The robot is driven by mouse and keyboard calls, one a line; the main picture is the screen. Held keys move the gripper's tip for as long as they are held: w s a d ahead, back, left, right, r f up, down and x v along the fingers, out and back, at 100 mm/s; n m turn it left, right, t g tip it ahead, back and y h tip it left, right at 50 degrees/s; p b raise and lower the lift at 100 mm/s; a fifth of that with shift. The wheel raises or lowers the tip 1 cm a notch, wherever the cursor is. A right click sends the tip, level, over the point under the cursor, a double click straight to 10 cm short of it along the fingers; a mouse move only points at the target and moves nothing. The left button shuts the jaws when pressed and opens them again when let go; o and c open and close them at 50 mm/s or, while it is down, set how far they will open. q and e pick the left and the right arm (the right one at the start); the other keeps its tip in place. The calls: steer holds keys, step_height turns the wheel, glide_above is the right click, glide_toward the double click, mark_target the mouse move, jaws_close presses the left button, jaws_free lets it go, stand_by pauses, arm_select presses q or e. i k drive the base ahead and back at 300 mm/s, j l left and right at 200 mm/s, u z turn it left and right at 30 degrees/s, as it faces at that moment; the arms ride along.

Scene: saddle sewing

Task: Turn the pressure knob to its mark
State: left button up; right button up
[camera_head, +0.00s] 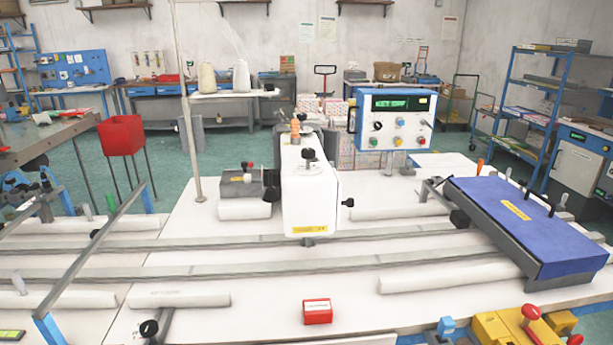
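A white sewing machine head (309,195) stands in the middle of the white table. A black knob (309,155) sits on its top front, and another black knob (347,202) sticks out from its right side. A blue and white control box (394,118) behind it, to the right, has a green display, a black dial (400,122) and several coloured buttons. I cannot tell which of these is the pressure knob, and no mark is readable. Neither of my grippers is in view.
Grey rails (230,242) and white rollers cross the white table (258,305). A blue padded plate (520,225) lies at the right. A red box (317,311) sits in front. A yellow unit with a red knob (530,313) is at lower right. A thin pole stands behind, left.

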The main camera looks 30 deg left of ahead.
mark_target(308, 153)
steer(key=i+l+u, duration=0.35)
steer(key=i+l, duration=0.5)
steer(key=i, duration=0.15)
